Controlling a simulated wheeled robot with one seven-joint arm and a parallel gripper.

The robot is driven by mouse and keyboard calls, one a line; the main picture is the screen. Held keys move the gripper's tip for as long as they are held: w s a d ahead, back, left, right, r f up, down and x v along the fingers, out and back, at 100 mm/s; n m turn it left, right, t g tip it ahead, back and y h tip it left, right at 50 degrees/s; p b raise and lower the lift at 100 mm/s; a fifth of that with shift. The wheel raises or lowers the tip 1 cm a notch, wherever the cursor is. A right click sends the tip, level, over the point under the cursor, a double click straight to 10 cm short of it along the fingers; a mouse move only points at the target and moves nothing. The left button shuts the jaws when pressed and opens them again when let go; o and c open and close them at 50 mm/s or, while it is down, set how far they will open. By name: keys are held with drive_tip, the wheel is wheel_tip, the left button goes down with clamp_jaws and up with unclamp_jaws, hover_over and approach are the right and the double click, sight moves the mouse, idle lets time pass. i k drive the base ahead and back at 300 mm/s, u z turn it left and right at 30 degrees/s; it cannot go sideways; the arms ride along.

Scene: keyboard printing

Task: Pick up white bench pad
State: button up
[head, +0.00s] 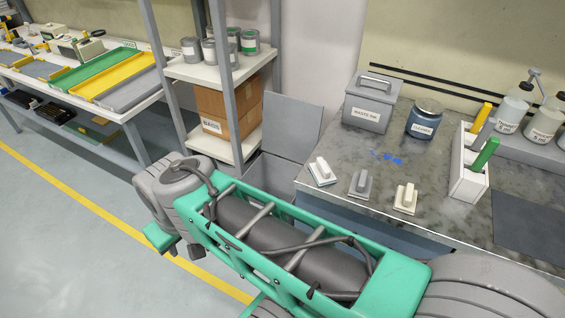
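Three small bench pads with raised grips stand in a row near the left front of the grey bench top (345,160). The left pad (321,171) has a white top over a base with a greenish edge. The middle pad (360,184) is grey. The right pad (405,198) is cream-white with a pale grip. Nothing touches the pads. My green and grey arm crosses the foreground in front of the bench, left of and below the pads. My gripper's fingers do not show.
A white holder (468,172) with coloured handles stands right, near bottles (511,112). A shelf with a cardboard box (222,115) stands left. Open floor (50,245) lies farther left.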

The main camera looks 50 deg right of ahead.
sight(324, 175)
drive_tip(key=z, duration=0.1)
drive_tip(key=i, duration=1.05)
drive_tip(key=z, duration=0.5)
